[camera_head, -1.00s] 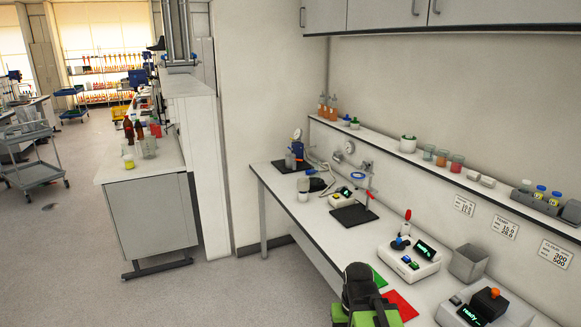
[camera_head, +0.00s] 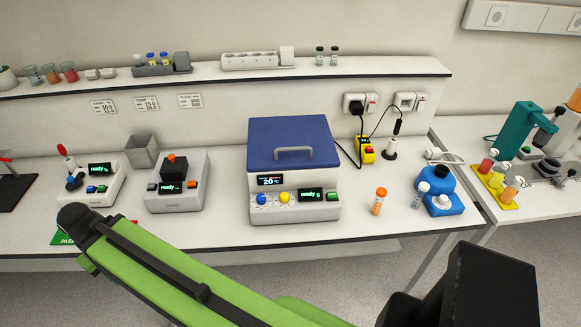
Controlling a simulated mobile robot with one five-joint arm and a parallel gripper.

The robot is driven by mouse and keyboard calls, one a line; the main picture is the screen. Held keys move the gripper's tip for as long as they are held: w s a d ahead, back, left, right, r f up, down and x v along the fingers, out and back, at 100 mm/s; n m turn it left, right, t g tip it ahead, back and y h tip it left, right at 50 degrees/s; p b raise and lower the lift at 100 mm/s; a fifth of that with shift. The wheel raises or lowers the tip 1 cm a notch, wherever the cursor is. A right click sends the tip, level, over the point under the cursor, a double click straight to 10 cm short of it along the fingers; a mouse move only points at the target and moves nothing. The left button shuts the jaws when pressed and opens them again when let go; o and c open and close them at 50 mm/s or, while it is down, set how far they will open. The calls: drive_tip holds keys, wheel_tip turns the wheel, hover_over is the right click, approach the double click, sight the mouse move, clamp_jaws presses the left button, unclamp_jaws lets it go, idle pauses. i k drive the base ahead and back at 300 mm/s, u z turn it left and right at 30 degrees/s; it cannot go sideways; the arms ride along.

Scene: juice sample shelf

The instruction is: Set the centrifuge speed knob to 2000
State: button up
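The centrifuge (camera_head: 295,170) is a white box with a closed blue lid and a grey handle, standing mid-bench. Its front panel carries a blue knob (camera_head: 261,198) and a yellow knob (camera_head: 284,197). Which one sets speed, and the scale marks around them, are too small to read. A small display (camera_head: 270,181) above them reads about 20 °C. A second display (camera_head: 312,195) shows green text like "ready", with a green button beside it. My green arm crosses the foreground below the bench front. I cannot make out my gripper's fingers in this view.
Left of the centrifuge stand a grey device with an orange-topped black part (camera_head: 176,180) and a smaller white device (camera_head: 92,182). An orange-capped vial (camera_head: 379,201) and a blue device (camera_head: 440,192) stand to its right. Bench directly before the centrifuge is clear.

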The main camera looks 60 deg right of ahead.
sight(260, 199)
drive_tip(key=z, duration=0.05)
drive_tip(key=k, duration=2.65)
drive_tip(key=z, duration=0.9)
drive_tip(key=i, duration=1)
drive_tip(key=u, duration=0.05)
